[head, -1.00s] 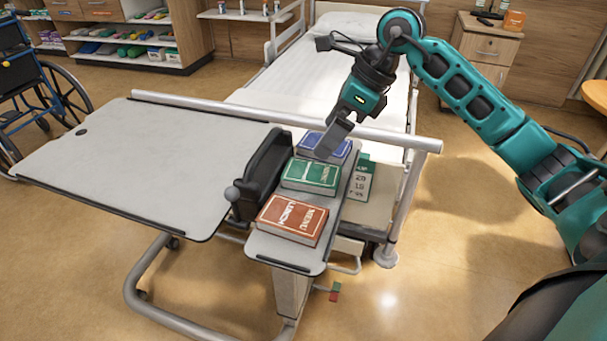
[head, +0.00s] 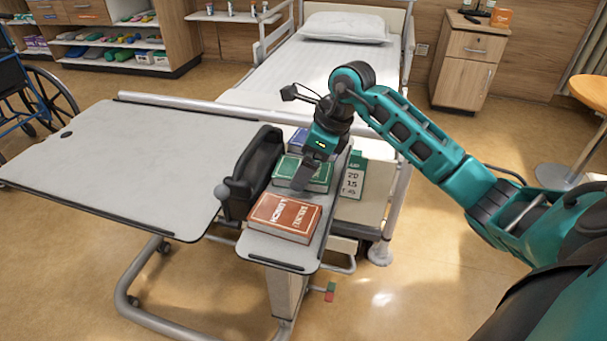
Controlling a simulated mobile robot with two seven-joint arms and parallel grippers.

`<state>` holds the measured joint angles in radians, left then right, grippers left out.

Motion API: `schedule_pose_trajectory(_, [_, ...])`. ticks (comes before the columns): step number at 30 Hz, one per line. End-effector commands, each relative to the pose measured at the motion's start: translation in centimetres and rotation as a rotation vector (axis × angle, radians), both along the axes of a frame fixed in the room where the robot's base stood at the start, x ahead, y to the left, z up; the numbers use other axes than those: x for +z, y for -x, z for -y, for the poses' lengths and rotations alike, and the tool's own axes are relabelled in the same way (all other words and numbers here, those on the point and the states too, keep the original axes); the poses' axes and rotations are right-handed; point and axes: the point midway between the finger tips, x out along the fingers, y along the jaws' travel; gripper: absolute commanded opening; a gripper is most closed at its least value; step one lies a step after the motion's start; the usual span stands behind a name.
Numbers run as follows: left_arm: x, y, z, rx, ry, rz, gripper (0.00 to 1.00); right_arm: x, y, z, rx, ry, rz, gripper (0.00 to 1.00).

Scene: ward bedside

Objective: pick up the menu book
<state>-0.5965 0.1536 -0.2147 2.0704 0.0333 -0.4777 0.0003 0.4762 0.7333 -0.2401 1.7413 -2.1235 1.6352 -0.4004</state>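Three thick menu books lie in a row on the narrow side panel of the overbed table. The red book (head: 284,217) is nearest and reads LUNCH and MENU. The green book (head: 318,178) is in the middle, and the blue book (head: 299,138) is at the back, mostly hidden by my arm. My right gripper (head: 302,181) points down over the green book, just behind the red one. It covers part of the green cover. I cannot tell whether it touches the book or how far its fingers are apart. My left gripper is out of view.
A black holder (head: 251,175) stands along the left side of the books. The large grey tabletop (head: 130,165) to the left is clear. A bed rail (head: 402,205) and a green-and-white card (head: 354,176) are to the right. The bed (head: 320,70) is behind.

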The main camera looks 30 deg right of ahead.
Motion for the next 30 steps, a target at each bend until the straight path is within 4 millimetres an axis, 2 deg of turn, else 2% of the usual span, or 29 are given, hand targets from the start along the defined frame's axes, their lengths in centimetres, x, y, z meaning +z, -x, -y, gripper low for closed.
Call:
schedule_pose_trajectory(3, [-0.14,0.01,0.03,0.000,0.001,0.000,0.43,-0.79,-0.22,-0.18,-0.001,0.000,0.000,1.00])
schedule_pose_trajectory(10, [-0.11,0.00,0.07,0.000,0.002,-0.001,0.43,-0.80,-0.23,-0.19,0.000,0.001,0.001,0.99])
schedule_pose_trajectory(27, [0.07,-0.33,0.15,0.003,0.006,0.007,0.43,-0.76,-0.22,-0.17,-0.001,0.001,0.001,0.44])
schedule_pose_trajectory(30, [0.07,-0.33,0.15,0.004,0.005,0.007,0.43,-0.69,-0.25,-0.17,-0.001,0.001,0.003,0.41])
